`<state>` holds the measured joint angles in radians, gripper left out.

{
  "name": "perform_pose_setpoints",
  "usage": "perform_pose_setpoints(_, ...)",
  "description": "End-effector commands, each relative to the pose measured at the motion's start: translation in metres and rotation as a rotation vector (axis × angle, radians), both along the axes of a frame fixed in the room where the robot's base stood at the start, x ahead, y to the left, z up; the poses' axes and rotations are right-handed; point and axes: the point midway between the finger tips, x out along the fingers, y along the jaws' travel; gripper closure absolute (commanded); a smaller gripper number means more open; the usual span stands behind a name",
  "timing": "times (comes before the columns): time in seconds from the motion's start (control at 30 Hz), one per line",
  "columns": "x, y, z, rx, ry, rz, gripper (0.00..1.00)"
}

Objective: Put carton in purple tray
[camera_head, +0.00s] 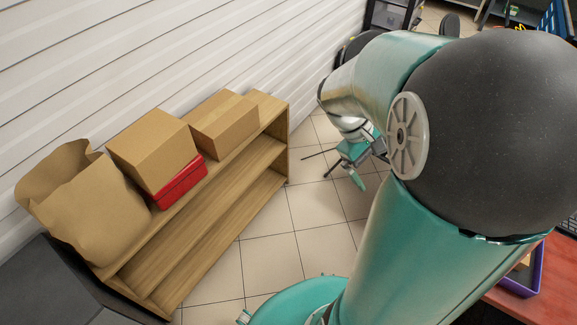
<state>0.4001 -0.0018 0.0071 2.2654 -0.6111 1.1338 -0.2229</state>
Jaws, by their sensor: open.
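Two brown cartons rest on top of a wooden shelf. The nearer carton (150,143) sits in or on a red tray (180,187). The farther carton (222,124) stands to its right. A purple tray (537,279) is at the lower right on a red surface, mostly hidden behind my arm, with something dark and orange-yellow inside. My gripper (352,165) is small in view beyond the shelf's right end, over the tiled floor. It appears open and empty, apart from both cartons and the tray; my arm hides part of it.
An open brown paper bag (88,203) stands at the left end of the wooden shelf (222,213). A white slatted wall (150,60) runs behind it. Tiled floor (272,262) lies clear between shelf and arm. Dark racks stand at the back right.

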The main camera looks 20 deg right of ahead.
Motion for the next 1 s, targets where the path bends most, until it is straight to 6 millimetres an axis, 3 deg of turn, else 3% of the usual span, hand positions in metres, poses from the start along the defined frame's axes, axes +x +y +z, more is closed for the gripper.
perform_pose_setpoints(0.03, 0.005, 0.02, 0.012, 0.011, -0.082, 0.0, 0.01)
perform_pose_setpoints(0.2, 0.013, 0.083, 0.042, 0.088, -0.333, -0.015, 0.01)
perform_pose_setpoints(0.4, 0.01, 0.157, 0.075, 0.232, -0.61, -0.03, 0.01)
perform_pose_setpoints(0.6, -0.002, 0.212, 0.101, 0.394, -0.815, -0.047, 0.01)
perform_pose_setpoints(0.73, -0.007, 0.228, 0.109, 0.449, -0.869, -0.055, 0.01)
perform_pose_setpoints(1.0, -0.007, 0.23, 0.109, 0.457, -0.876, -0.059, 0.01)
